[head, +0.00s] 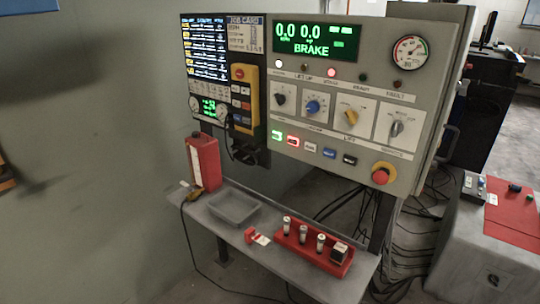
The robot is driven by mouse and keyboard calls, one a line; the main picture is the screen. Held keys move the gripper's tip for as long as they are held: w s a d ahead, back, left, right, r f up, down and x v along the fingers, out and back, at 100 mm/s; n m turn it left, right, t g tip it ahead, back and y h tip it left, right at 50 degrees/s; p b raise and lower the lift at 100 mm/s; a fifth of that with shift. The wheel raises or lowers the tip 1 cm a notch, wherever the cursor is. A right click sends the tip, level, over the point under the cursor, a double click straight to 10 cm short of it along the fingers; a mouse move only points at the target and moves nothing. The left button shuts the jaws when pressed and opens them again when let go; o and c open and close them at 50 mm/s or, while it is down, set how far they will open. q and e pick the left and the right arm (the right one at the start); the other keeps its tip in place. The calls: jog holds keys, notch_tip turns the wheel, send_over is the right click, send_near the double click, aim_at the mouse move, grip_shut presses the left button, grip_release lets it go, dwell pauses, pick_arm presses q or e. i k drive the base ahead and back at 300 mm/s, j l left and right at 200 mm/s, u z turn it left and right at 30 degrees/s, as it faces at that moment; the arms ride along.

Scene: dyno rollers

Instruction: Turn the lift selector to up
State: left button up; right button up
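The grey control panel (330,80) carries a row of four rotary selectors on white plates. They are a black knob (280,98), a blue knob (313,107), a yellow knob (351,117) and a grey knob (397,128). The small label under the yellow knob seems to read LIFT, so it appears to be the lift selector. Its pointer looks tilted, but its exact position is too small to read. Neither of my grippers is in view.
A green BRAKE display (316,41) and dial gauge (410,52) sit above the selectors. Below are lit buttons and a red emergency stop (382,173). A yellow pendant (243,97) hangs left. The shelf (200,214) holds a red box (204,163), grey tray (234,208) and red rack (313,249).

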aim_at(352, 116)
jog(key=i+j, duration=0.1)
jog(key=j, duration=0.4)
jog(key=i+j+z, duration=0.15)
jog(key=j, duration=0.4)
jog(key=i+j, duration=0.1)
jog(key=j, duration=0.4)
jog(key=z, duration=0.05)
